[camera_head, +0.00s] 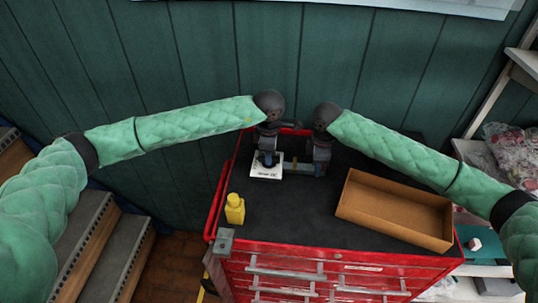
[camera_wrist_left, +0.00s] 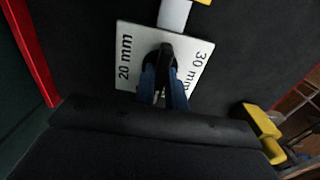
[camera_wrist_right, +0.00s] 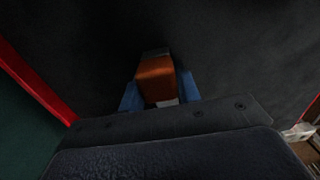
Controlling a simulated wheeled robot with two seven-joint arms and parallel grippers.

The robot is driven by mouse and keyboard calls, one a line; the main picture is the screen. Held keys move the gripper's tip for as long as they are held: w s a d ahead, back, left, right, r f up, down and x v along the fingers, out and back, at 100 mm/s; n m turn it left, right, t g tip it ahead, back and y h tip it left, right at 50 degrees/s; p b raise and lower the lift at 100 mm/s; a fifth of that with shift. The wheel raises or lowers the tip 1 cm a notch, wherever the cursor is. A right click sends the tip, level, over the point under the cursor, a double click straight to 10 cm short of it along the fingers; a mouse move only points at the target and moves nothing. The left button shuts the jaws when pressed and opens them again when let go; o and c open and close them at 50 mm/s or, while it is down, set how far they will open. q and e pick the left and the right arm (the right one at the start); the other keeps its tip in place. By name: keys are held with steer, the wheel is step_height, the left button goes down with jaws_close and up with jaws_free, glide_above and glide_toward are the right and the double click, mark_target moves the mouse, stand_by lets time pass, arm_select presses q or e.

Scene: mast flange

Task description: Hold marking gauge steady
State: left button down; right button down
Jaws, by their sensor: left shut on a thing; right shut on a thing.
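A white plate printed "20 mm" and "30 mm" (camera_wrist_left: 133,70) lies on the dark cabinet top; it also shows in the head view (camera_head: 265,172). My left gripper (camera_wrist_left: 165,92) is shut on a black knob (camera_wrist_left: 166,52) over this plate. My right gripper (camera_wrist_right: 160,100) is shut on an orange-brown block (camera_wrist_right: 156,78), which looks like part of the marking gauge. The two grippers are close together near the back of the top, left (camera_head: 267,158) and right (camera_head: 320,168). A pale bar (camera_wrist_left: 174,14) reaches the plate's edge. The fingers hide much of both held things.
A yellow bottle (camera_head: 235,209) stands at the front left of the red tool cabinet (camera_head: 320,268). An open cardboard box (camera_head: 395,211) is on the right. A small grey block (camera_head: 223,241) is at the front left corner. The middle of the dark top is clear.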

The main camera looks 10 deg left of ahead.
stand_by(0.3)
arm_select(q)
steer(key=c, duration=1.4)
jaws_free()
steer(key=shift+c, duration=0.2)
step_height(320, 180, up, 12)
arm_select(e)
steer(key=c, duration=0.9)
jaws_free()
